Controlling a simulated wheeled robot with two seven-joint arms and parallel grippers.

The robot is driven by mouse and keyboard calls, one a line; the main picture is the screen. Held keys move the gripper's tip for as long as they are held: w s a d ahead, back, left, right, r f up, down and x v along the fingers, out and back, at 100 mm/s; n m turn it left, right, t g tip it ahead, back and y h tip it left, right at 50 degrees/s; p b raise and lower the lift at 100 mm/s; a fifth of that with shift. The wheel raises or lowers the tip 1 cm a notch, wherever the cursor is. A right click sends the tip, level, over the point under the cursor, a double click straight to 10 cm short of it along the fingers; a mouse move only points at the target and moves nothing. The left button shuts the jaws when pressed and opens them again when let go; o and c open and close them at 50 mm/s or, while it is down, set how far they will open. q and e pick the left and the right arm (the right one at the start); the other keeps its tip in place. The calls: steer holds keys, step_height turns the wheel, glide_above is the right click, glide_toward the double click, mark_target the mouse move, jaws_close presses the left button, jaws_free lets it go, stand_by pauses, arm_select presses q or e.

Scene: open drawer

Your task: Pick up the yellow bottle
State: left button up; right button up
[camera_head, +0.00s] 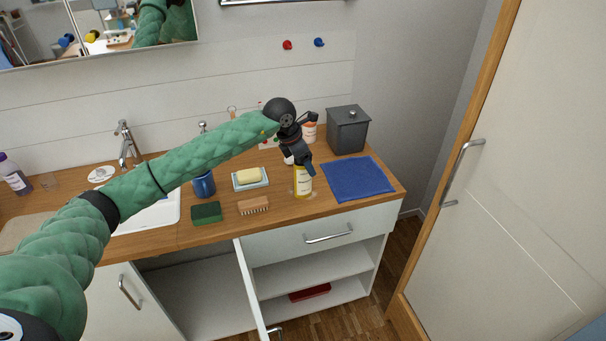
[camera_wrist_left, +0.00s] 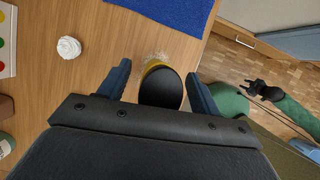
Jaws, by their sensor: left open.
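The yellow bottle (camera_head: 303,188) stands upright on the wooden counter near its front edge, with a pale label and a yellow lower part. My left gripper (camera_head: 304,168) is open above it, and its fingers hide the bottle's top in the head view. In the left wrist view the bottle's dark round top (camera_wrist_left: 160,89) lies between the two spread blue-grey fingers (camera_wrist_left: 158,76), with a strip of yellow showing behind it. I cannot tell whether a finger touches the bottle. My right gripper (camera_wrist_left: 262,90) shows small over the floor in the wrist view; its jaws are unclear.
A blue cloth (camera_head: 357,178) lies right of the bottle, with a grey canister (camera_head: 347,130) behind. A brush (camera_head: 254,207), a green sponge (camera_head: 206,212) and a soap dish (camera_head: 250,184) lie to the left. A cabinet door (camera_head: 248,287) stands open below.

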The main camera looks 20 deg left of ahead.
arm_select(q)
jaws_close()
stand_by(0.3)
steer(key=shift+r, duration=0.1)
